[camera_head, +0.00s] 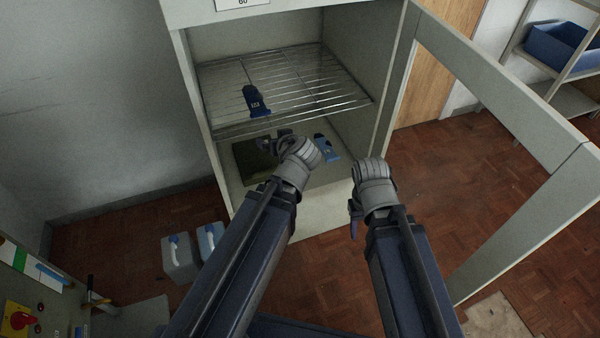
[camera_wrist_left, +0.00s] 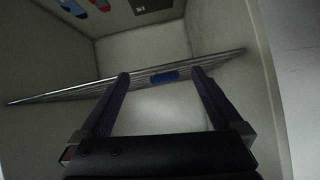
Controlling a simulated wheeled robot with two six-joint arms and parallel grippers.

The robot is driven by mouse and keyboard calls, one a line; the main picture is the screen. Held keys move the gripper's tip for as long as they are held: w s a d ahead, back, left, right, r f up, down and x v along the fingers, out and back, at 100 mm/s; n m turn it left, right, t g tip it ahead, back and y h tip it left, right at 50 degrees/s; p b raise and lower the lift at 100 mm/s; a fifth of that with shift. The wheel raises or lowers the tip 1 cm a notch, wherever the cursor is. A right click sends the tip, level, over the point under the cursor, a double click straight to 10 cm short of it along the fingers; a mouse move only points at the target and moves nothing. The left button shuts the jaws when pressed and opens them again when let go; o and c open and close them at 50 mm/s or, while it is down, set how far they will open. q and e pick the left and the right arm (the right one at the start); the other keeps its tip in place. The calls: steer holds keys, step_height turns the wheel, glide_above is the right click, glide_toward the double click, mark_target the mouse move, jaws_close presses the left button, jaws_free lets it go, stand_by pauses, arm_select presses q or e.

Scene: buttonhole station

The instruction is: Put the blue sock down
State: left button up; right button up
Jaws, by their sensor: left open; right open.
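A dark blue piece with a white label (camera_head: 256,101) lies on the wire shelf inside the open cabinet. A lighter blue piece (camera_head: 326,147) lies on the cabinet floor below. I cannot tell for certain which one is the sock. My left gripper (camera_head: 272,144) is inside the cabinet opening, below the shelf's front edge, its fingers mostly hidden by the wrist. In the left wrist view the left gripper (camera_wrist_left: 160,84) is open, with a blue patch (camera_wrist_left: 164,76) at the shelf seen between its fingertips. My right gripper (camera_head: 354,214) is outside, in front of the cabinet, and holds nothing visible.
The wire shelf (camera_head: 335,92) spans the cabinet. A dark square plate (camera_head: 243,163) lies on its floor. A red piece (camera_wrist_left: 100,4) shows in the left wrist view. The cabinet door (camera_head: 520,105) stands open at right.

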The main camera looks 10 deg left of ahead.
arm_select(q)
steer(key=s+d+f+m+g+h, duration=0.2)
steer(key=s+d+f+m+g, duration=0.2)
steer(key=s+d, duration=0.4)
steer(key=s+d+f+m+g+h, duration=0.3)
steer(key=s+d+f+m+g, duration=0.2)
steer(key=s+d, duration=0.2)
steer(key=shift+s+d+f+h, duration=0.3)
steer(key=shift+s+d, duration=0.05)
steer(key=shift+s, duration=0.75)
